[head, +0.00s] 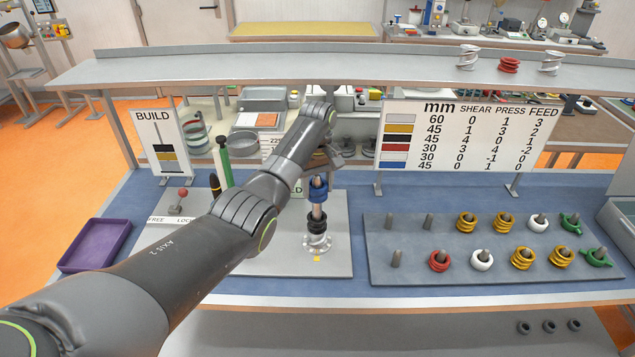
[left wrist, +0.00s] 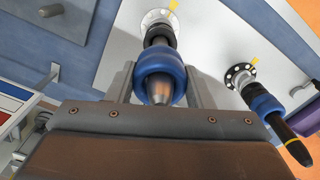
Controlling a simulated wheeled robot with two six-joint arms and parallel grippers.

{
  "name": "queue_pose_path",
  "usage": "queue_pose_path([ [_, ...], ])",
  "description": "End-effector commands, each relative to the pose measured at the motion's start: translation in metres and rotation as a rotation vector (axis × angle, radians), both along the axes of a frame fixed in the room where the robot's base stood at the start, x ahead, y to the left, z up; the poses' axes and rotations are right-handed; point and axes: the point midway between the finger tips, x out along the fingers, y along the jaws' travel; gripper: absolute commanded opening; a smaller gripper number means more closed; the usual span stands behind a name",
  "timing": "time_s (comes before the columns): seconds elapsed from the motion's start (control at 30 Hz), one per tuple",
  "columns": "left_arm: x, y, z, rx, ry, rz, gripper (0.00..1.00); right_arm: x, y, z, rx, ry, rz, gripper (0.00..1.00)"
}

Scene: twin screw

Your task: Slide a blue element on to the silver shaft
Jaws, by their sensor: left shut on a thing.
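A silver shaft (head: 316,214) stands upright on a round flange on the grey plate, with a black element (head: 318,227) low on it. A blue element (head: 318,193) is around the shaft's upper part, above a bare stretch of silver. My left gripper (head: 326,170) reaches in from behind and above. In the left wrist view its fingers stand either side of the blue element (left wrist: 161,80), shut on it, and the silver shaft tip (left wrist: 162,92) pokes through the ring. My right gripper is out of view.
A grey rack (head: 400,275) at the right holds yellow, red, white and green elements on pegs. Two of its back pegs and a front-left one are bare. A purple tray (head: 95,246) lies at the left. BUILD (head: 157,145) and number (head: 455,140) signs stand behind.

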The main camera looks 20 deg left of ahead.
Motion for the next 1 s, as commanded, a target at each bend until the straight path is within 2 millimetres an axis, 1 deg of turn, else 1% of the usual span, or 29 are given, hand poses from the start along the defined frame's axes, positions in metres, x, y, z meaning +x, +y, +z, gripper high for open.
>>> queue_pose_path([
  [0.5,0.0,0.0,-0.027,0.001,-0.001,0.0,0.18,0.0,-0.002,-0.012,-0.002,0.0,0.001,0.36],
  [0.53,0.0,0.0,-0.025,0.0,-0.001,0.0,0.51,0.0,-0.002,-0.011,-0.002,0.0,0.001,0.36],
  [0.7,0.0,0.0,-0.025,0.0,0.0,0.0,0.72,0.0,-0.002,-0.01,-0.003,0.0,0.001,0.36],
  [1.0,0.0,0.0,-0.024,0.0,0.001,0.0,0.72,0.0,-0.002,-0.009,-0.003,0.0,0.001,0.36],
])
